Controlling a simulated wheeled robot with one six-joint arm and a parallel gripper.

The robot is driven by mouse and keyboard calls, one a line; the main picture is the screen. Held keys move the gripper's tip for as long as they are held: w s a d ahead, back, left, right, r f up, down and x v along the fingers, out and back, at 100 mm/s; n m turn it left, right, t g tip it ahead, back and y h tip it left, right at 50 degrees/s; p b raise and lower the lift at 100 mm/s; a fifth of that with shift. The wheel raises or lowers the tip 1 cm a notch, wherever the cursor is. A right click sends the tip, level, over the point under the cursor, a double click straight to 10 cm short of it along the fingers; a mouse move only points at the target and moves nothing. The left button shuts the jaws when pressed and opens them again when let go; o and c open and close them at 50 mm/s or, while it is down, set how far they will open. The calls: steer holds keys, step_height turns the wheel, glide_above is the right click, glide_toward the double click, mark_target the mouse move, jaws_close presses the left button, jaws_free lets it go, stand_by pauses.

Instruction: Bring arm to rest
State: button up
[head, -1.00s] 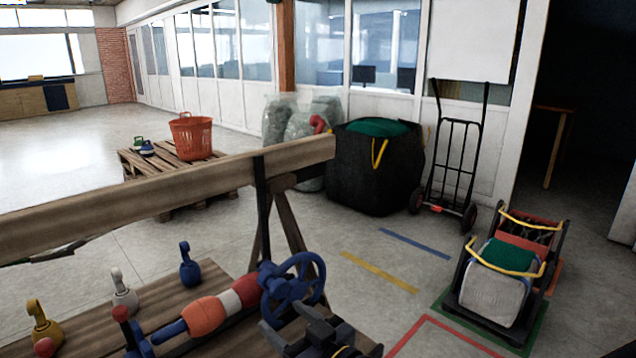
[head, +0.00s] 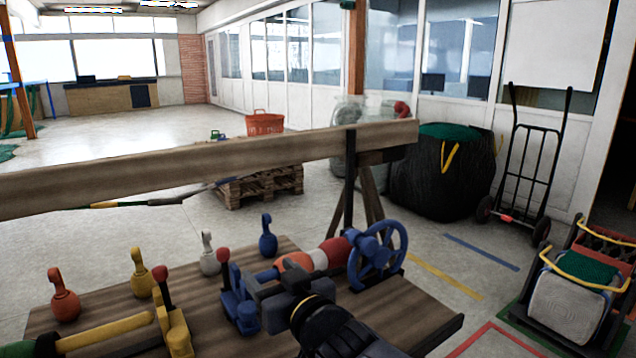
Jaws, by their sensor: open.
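My gripper (head: 270,292) is at the bottom centre of the head view, with my dark arm running down to the bottom edge. Its jaws are open and I see nothing held in them. It appears over the wooden bench top (head: 420,315), in front of the orange, white and red roller (head: 318,258) with its blue handwheel (head: 377,255). A blue clamp with a red knob (head: 238,300) stands just left of the gripper. I cannot tell the gap between gripper and clamp.
A wooden beam (head: 200,167) crosses behind the bench. Red, yellow, white and blue hooked weights (head: 268,240) stand on the bench. A yellow clamp (head: 172,320) is at left. A black bag (head: 440,180), hand truck (head: 530,160) and crate cart (head: 570,300) stand right. Open floor lies far left.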

steer(key=shift+d+b+x, duration=0.15)
steer(key=shift+x, duration=1.25)
steer(key=shift+d+b+x, duration=0.15)
steer(key=shift+x, duration=1.3)
steer(key=shift+w+f, duration=0.15)
